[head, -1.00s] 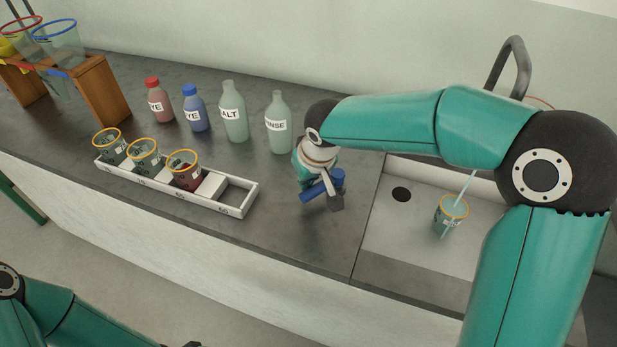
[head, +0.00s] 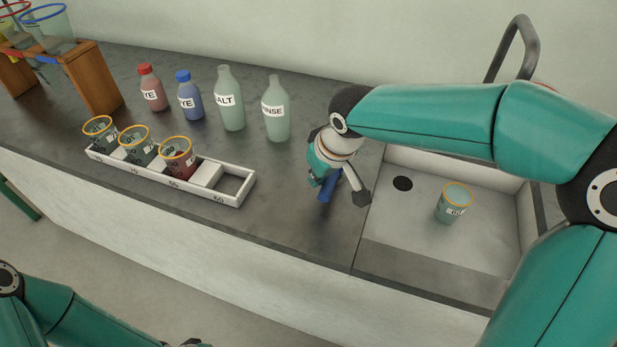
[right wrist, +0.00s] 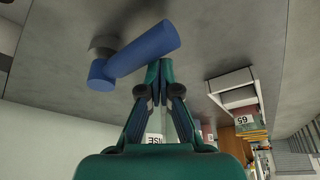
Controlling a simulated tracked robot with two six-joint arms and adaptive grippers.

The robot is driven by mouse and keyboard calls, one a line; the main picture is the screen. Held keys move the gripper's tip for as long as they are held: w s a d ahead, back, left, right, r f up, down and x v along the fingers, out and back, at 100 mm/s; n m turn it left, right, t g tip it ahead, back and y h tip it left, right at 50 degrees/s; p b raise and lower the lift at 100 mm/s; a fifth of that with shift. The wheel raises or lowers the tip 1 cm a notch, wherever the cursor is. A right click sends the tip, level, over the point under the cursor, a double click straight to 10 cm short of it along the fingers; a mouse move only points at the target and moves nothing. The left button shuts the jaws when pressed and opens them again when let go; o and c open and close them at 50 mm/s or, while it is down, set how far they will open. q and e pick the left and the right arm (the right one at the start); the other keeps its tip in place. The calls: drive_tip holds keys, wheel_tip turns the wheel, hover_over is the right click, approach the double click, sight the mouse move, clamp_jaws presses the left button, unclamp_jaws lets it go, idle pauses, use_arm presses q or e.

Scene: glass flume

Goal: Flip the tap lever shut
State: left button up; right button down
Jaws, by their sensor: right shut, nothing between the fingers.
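The blue tap lever (head: 326,191) stands on the bench just left of the sink, partly hidden by my right gripper (head: 316,181). In the right wrist view the lever (right wrist: 142,54) is a blue bar with a short blue stub on a grey base. My right gripper (right wrist: 163,75) is shut and empty, its tips close beside the bar; I cannot tell whether they touch it. The grey curved tap spout (head: 527,45) rises behind my right arm. No water stream shows over the sink (head: 410,230).
A cup with a yellow rim (head: 447,208) stands in the sink. A white rack (head: 235,187) with several cups lies to the left. Several bottles, including the RINSE bottle (head: 277,115), stand behind. A wooden stand (head: 88,80) is farther left.

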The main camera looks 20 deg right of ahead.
drive_tip(key=shift+s+d+f, duration=0.15)
drive_tip(key=shift+s+f, duration=0.05)
drive_tip(key=shift+s, duration=0.05)
drive_tip(key=shift+w+a+r, duration=0.15)
drive_tip(key=shift+w+a, duration=0.1)
drive_tip(key=shift+a, duration=0.1)
drive_tip(key=w+a+r, duration=0.2)
drive_tip(key=shift+w+a+p, duration=0.15)
drive_tip(key=shift+w+p, duration=0.15)
use_arm(q)
drive_tip(key=shift+w+a+r, duration=0.15)
drive_tip(key=shift+w+r, duration=0.1)
drive_tip(key=shift+r, duration=0.3)
use_arm(e)
drive_tip(key=d+v, duration=0.1)
drive_tip(key=v, duration=0.7)
drive_tip(key=shift+w+d+r, duration=0.2)
drive_tip(key=shift+d+r, duration=0.15)
